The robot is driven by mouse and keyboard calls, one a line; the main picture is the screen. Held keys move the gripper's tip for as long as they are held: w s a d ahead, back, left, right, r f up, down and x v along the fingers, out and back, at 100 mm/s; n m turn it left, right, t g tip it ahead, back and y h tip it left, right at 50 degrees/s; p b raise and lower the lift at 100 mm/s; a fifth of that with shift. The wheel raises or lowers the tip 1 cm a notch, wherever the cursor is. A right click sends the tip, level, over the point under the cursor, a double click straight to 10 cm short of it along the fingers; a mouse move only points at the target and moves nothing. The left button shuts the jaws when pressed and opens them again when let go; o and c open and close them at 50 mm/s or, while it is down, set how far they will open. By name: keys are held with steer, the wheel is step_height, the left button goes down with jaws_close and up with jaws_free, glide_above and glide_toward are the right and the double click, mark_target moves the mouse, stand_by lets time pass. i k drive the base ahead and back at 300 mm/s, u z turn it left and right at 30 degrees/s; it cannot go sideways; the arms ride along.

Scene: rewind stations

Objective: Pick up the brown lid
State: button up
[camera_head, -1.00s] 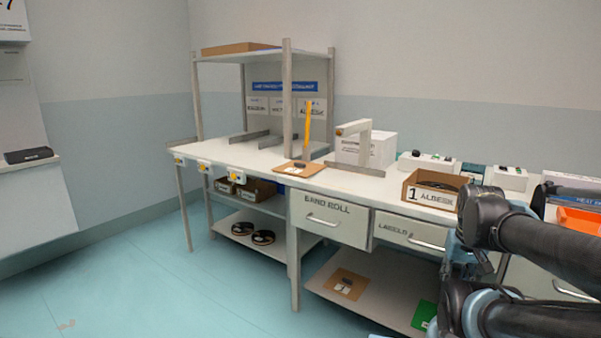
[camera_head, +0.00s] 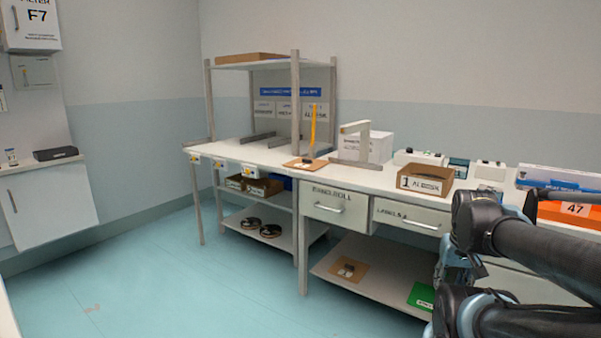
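Two flat brown pieces could be the brown lid. One flat brown piece (camera_head: 296,163) lies on the white worktop near its front edge, beside the shelf post, with a small dark and light item on it. Another flat brown square (camera_head: 358,265) lies on the low shelf under the bench, also with a small dark and white item on it. Which one is the lid I cannot tell. My dark arm is at the right, apart from both pieces. I cannot make out my gripper's fingers in this view.
An open brown box (camera_head: 425,180) marked 1 stands on the worktop (camera_head: 235,158). An orange bin (camera_head: 570,213) is at the right. A green piece (camera_head: 421,296) lies on the low shelf. A wall cabinet (camera_head: 50,205) is at the left. The floor (camera_head: 170,285) before the bench is clear.

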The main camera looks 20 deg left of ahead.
mark_target(311, 164)
steer(key=k, duration=0.4)
steer(key=u, duration=1.3)
steer(key=i, duration=1.9)
steer(key=z, duration=1.2)
